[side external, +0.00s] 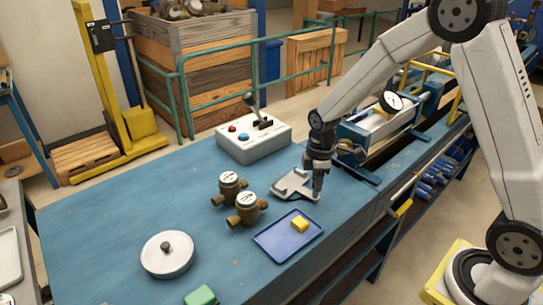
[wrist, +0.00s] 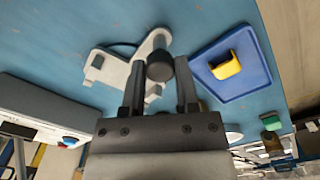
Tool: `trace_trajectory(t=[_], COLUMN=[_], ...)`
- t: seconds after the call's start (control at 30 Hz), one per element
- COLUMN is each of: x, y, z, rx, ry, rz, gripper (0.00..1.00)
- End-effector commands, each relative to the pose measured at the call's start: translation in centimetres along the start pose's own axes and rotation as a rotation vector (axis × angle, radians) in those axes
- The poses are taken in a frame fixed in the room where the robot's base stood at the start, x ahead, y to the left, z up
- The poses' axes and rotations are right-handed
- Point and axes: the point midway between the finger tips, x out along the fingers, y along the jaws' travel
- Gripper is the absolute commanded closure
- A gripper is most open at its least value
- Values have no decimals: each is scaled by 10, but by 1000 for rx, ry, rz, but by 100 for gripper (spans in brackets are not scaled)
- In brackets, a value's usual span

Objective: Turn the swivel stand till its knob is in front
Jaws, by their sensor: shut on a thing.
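The swivel stand (side external: 292,187) is a flat light-grey plate with arms, lying on the blue bench. It also shows in the wrist view (wrist: 118,66), with a round dark base edge behind it. Its dark round knob (wrist: 160,66) stands on one arm of the stand, between my two fingers. My gripper (side external: 318,188) points down at the right end of the stand and is shut on the knob; it also shows in the wrist view (wrist: 159,75). In the side view my fingers hide the knob.
A blue tray (side external: 268,251) with a yellow block (side external: 299,224) lies close in front of the stand. Two brass meters (side external: 246,207) stand to the left. A control box (side external: 240,146) with a lever stands behind. A round lidded dish (side external: 160,262) is at front left.

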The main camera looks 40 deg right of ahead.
Motion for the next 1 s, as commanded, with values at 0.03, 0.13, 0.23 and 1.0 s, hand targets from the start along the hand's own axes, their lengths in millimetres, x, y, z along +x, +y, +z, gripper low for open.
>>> trace_trajectory(t=[0.03,0.13,0.23,1.0], x=[-1,-1,-1,0], y=[-1,-4,-6,-8], z=[-2,-6,-9,-11], rx=[20,72,119,159], ry=[2,2,3,2], rz=[3,3,3,1], gripper=[100,100,100,26])
